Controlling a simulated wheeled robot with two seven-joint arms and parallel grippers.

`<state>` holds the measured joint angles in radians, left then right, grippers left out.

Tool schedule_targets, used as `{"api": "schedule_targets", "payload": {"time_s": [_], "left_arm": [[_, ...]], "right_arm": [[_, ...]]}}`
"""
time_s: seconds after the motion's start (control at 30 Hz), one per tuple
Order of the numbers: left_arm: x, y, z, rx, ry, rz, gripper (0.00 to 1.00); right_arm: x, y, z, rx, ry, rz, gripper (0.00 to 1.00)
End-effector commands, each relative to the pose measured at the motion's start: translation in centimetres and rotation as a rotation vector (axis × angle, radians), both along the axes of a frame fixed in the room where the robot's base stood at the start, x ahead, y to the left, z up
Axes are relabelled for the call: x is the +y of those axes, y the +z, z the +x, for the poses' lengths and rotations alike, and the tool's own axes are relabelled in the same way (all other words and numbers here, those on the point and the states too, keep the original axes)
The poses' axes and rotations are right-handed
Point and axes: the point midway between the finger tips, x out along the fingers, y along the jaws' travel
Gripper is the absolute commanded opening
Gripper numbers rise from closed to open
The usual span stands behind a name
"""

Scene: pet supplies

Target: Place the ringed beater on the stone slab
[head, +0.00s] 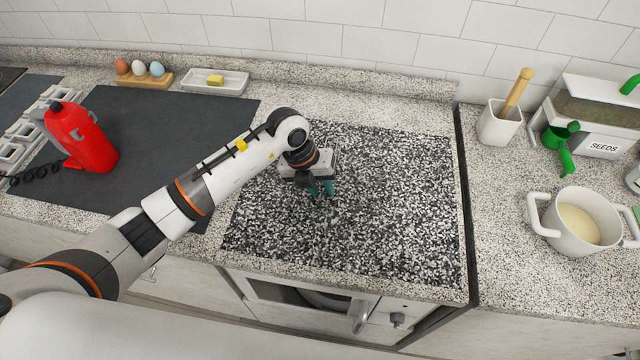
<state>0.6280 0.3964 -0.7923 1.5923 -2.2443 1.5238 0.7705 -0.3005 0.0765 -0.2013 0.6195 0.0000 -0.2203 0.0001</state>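A speckled black-and-white stone slab (400,220) lies on the counter in the middle of the head view. My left gripper (320,189) is over the slab, pointing down. Its two teal fingertips are a little apart, with nothing visible between them. Its height above the slab is hard to judge. A red handheld appliance (82,137) with a black coiled cord stands on a dark grey mat (190,120) at the left. I cannot make out a separate ringed beater. My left arm and gripper hide part of the slab. My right gripper is not in view.
A wooden egg holder (143,80) and a white dish with a yellow block (215,82) stand at the back left. A white crock (499,124), a seed bin (600,125) and a white pot (577,225) stand at the right. Most of the slab is bare.

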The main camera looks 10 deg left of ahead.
Motion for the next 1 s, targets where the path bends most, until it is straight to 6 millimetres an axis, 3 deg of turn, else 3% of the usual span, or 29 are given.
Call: {"api": "schedule_targets", "payload": {"time_s": [0.37,0.8,1.0], "left_arm": [[0.4,1.0,0.1,-0.005,0.001,0.0,0.29],[3.0,9.3,-0.5,-0.005,0.0,0.001,0.29],[3.6,11.3,-0.6,-0.001,-0.001,0.0,0.29]], "right_arm": [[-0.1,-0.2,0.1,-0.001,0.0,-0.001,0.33],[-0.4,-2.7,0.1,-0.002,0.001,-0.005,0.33],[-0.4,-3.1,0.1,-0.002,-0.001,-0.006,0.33]]}}
